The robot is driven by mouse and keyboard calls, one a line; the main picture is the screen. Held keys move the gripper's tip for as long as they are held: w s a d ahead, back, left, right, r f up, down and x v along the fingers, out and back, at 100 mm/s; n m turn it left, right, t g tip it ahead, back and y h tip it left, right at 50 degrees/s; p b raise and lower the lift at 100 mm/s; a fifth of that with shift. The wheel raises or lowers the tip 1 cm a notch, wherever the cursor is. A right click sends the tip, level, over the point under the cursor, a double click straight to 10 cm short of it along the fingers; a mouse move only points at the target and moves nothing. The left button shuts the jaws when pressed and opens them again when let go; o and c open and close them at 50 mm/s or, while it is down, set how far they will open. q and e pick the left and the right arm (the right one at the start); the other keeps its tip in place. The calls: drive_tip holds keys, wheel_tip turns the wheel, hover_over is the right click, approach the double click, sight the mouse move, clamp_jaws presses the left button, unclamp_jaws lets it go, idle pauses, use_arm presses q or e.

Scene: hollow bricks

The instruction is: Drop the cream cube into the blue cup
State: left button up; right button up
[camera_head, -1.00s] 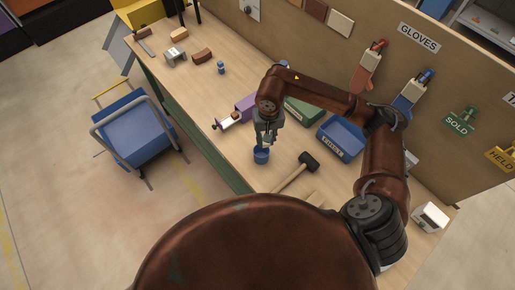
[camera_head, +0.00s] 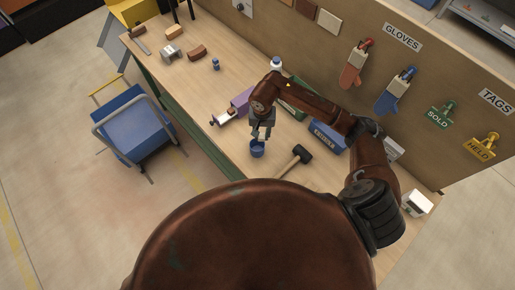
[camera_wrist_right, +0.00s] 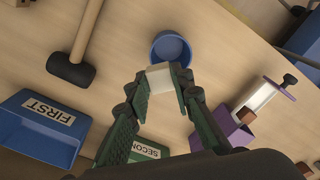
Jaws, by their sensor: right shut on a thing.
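My right gripper (camera_head: 262,133) is shut on the cream cube (camera_wrist_right: 160,75), which shows between its fingertips (camera_wrist_right: 161,84) in the right wrist view. The blue cup (camera_head: 257,149) stands upright on the wooden bench, just below the gripper in the head view. In the right wrist view the cup (camera_wrist_right: 171,47) lies just beyond the cube, which overlaps its near rim. The height of the cube over the cup is hard to tell. My left gripper is not in view.
A black-headed mallet (camera_head: 302,154) lies right of the cup. A blue bin marked FIRST (camera_wrist_right: 42,112), a green bin marked SECOND (camera_wrist_right: 146,150) and a purple holder (camera_wrist_right: 233,131) stand nearby. Bricks (camera_head: 197,52) lie at the bench's far end. A pegboard wall (camera_head: 330,45) runs behind.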

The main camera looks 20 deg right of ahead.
drive_tip(key=shift+f, duration=0.5)
drive_tip(key=o, duration=1.1)
wheel_tip(320, 180, up, 12)
drive_tip(key=shift+s, duration=0.1)
